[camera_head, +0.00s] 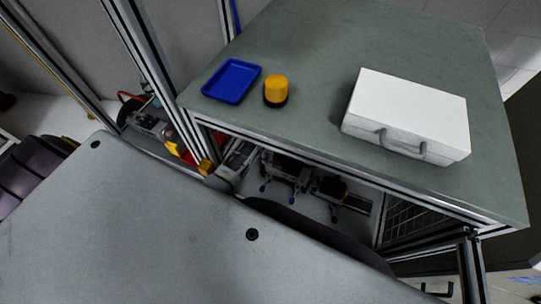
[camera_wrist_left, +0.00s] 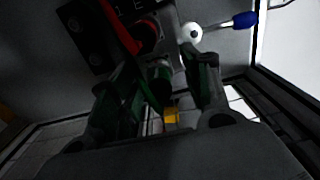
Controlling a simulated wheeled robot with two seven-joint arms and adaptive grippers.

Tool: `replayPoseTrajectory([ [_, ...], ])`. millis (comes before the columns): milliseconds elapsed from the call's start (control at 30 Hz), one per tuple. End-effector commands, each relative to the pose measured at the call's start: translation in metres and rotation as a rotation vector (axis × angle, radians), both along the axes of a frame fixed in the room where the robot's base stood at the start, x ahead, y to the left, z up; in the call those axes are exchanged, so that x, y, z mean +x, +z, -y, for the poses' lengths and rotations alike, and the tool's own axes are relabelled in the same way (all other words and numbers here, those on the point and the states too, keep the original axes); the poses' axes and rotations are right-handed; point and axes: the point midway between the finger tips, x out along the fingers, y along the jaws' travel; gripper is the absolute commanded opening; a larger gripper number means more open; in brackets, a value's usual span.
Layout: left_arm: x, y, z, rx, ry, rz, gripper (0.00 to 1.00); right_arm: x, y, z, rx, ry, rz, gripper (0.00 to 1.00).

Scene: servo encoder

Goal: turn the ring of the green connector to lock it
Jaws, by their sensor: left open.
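In the left wrist view my left gripper (camera_wrist_left: 152,84) is open, with one finger on each side of the picture's middle. A dark green cylindrical part, which looks like the green connector (camera_wrist_left: 160,72), shows between the fingers below a dark unit with a red part (camera_wrist_left: 122,28). The view is dark, and I cannot tell whether a finger touches the connector or how its ring is turned. In the head view neither gripper nor the connector shows. My right gripper is in neither view.
A white round part (camera_wrist_left: 191,33) and a blue-ended rod (camera_wrist_left: 245,19) stick out right of the connector. In the head view a grey-green table (camera_head: 330,45) carries a blue tray (camera_head: 231,81), a yellow and black cylinder (camera_head: 276,90) and a white case (camera_head: 410,108).

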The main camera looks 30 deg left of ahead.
Motion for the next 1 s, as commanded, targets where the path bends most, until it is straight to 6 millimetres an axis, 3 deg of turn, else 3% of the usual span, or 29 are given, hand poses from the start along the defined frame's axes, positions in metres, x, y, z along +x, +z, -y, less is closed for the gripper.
replayPoseTrajectory([
  [333,0.0003,-0.0016,0.0,0.0,0.0,0.001,0.48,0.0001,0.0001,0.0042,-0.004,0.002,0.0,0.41],
  [700,0.0002,-0.0015,0.0001,0.0,0.0,0.001,0.0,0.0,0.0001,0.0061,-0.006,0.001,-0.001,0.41],
  [1000,0.0002,-0.0015,0.0001,-0.001,-0.048,0.001,0.0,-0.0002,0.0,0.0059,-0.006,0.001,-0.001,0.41],
])
